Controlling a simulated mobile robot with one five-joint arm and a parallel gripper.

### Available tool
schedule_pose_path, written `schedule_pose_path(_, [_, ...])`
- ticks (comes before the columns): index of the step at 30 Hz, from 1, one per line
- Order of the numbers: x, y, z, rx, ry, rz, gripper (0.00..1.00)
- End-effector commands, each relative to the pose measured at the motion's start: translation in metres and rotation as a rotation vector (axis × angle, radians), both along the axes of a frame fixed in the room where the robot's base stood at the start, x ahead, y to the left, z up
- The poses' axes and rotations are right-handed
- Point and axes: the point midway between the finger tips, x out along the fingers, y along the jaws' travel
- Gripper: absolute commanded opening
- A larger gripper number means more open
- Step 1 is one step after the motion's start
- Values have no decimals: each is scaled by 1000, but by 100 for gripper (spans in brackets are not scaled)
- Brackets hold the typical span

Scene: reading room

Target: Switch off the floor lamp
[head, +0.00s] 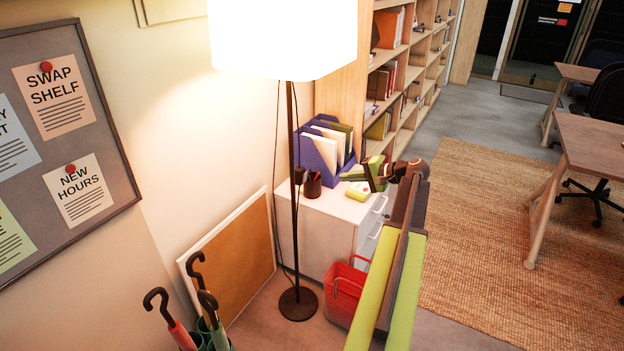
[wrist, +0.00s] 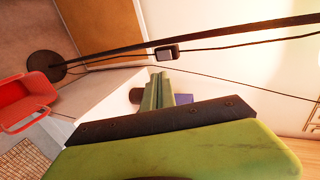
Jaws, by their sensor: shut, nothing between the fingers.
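The floor lamp has a glowing white shade (head: 284,35), a thin dark pole (head: 292,220) and a round dark base (head: 298,303). Its pole also crosses the wrist view (wrist: 210,38). A small dark switch box (wrist: 167,52) sits on the lamp's cord beside the pole; in the head view the switch (head: 299,175) is small against the pole. My gripper (head: 368,176) is shut and empty, above the white cabinet and to the right of the pole. In the wrist view my gripper's fingertips (wrist: 158,76) lie just below the switch, apart from it in the picture.
A white cabinet (head: 318,235) carries a purple file holder (head: 322,150), a pen cup (head: 312,184) and a yellow-green item. A red basket (head: 345,290) stands before it. A corkboard (head: 235,260) leans on the wall; umbrellas (head: 182,335) stand lower left. The rug (head: 480,230) lies right.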

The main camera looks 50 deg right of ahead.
Motion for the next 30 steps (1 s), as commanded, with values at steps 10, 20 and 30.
schedule_pose_path(10, [42,11,-24,-1,1,4,0])
schedule_pose_path(20, [104,25,-38,-1,2,3,0])
schedule_pose_path(30, [127,31,-35,-1,2,-1,0])
